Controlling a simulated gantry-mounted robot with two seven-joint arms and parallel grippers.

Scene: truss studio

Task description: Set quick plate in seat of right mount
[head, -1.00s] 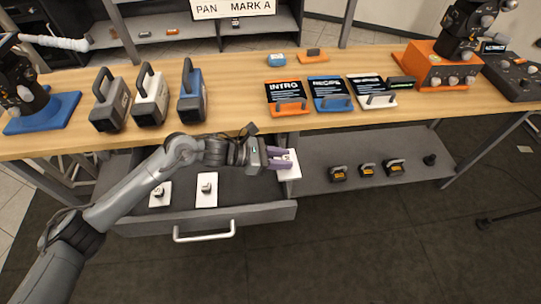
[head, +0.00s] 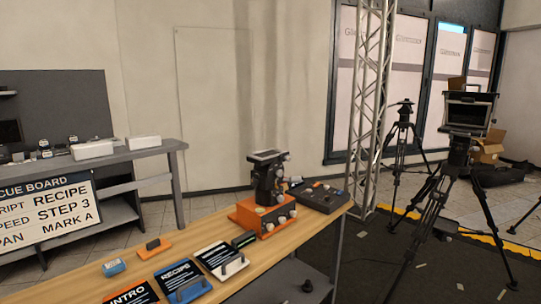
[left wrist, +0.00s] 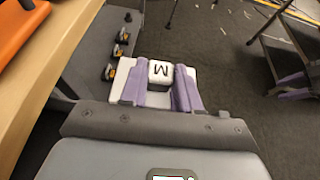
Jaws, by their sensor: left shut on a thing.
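The quick plate (left wrist: 124,78) is white with a raised block marked M, in the left wrist view. My left gripper (left wrist: 166,90) has purple fingers shut on it, one on each side of the block. The plate is held over the dark floor, beside the bench. The right mount (head: 268,188) is a black head on an orange base at the bench's far right end in the head view. Its seat (head: 265,156) is on top and looks empty. Neither gripper shows in the head view.
A dark control panel (head: 320,196) stands right of the mount. Title cards, one reading RECIPE (head: 182,278), lie on the wooden bench (head: 205,232). Several small dark-and-orange items rest on the lower shelf (left wrist: 95,45). Tripods (head: 440,205) stand on the floor at right.

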